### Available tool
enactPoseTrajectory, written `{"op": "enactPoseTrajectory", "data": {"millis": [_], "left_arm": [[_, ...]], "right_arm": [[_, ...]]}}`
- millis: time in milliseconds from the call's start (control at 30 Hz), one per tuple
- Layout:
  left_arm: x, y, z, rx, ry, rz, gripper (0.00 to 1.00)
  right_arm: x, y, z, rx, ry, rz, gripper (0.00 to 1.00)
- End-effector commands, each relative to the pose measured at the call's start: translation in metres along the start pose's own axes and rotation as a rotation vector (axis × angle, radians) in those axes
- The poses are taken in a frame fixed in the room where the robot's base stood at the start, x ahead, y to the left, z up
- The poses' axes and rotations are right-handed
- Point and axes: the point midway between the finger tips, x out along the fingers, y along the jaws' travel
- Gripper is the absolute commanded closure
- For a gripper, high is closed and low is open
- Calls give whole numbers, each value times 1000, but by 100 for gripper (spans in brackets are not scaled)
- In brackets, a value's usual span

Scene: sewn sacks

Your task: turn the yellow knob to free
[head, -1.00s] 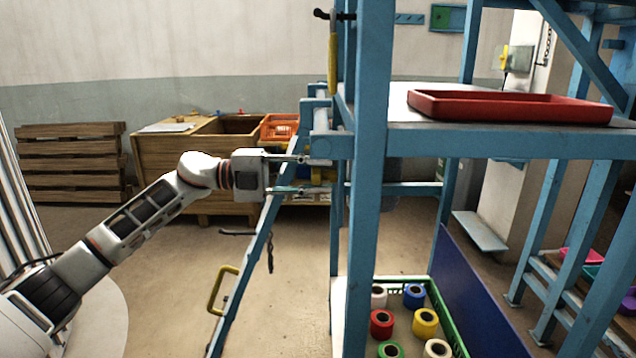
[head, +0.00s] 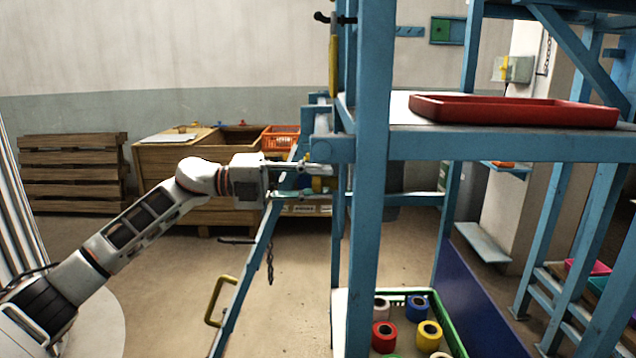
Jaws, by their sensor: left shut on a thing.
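My left gripper (head: 336,183) reaches in from the left at mid-height, beside the near post of the blue rack (head: 370,200). Its two fingers lie one above the other, with a gap between them. A small yellow piece, apparently the yellow knob (head: 317,185), shows between the fingers, with blue beside it. The fingertips end close to the rack's post, and the knob's shape and turn angle are too small and covered to tell. My right gripper is not in view.
A red tray (head: 420,110) rests on the rack's shelf. Below it stands a green crate (head: 447,322) with several coloured rolls. A slanted blue bar (head: 250,265) with a yellow handle (head: 220,301) runs under my left wrist. A wooden crate (head: 165,180) stands behind.

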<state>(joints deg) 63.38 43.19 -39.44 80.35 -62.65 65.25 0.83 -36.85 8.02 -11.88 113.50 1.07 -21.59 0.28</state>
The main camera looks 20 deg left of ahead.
Motion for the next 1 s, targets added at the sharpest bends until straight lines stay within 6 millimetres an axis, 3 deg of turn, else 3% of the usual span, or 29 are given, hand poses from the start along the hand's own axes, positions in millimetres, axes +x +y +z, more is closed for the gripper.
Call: {"op": "enactPoseTrajectory", "data": {"millis": [33,100,433,567,1000], "left_arm": [[0,1,0,1,0,1,70],[0,1,0,0,0,1,55],[-1,0,0,0,0,0,55],[-9,1,0,-2,-2,1,55],[-92,1,1,-2,-3,2,55]], "right_arm": [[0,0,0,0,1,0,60],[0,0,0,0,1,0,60],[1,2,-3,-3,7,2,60],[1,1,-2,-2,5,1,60],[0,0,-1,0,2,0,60]]}}
